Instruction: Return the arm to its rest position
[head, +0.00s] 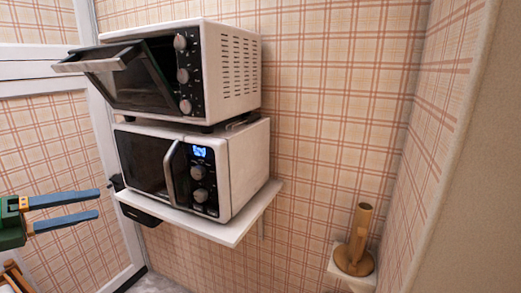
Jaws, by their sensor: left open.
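My left gripper (98,204) is at the lower left of the head view. Its two blue fingers point right and stand apart, with nothing between them. The gripper appears to the left of the shelf and clear of the ovens. My right gripper is not in view.
A white toaster oven (230,70) with its door (110,62) partly open stands on a white microwave (240,165), whose door is shut. Both rest on a white wall shelf (235,232). A brown wooden holder (354,258) stands on a small white stand (340,276) at lower right.

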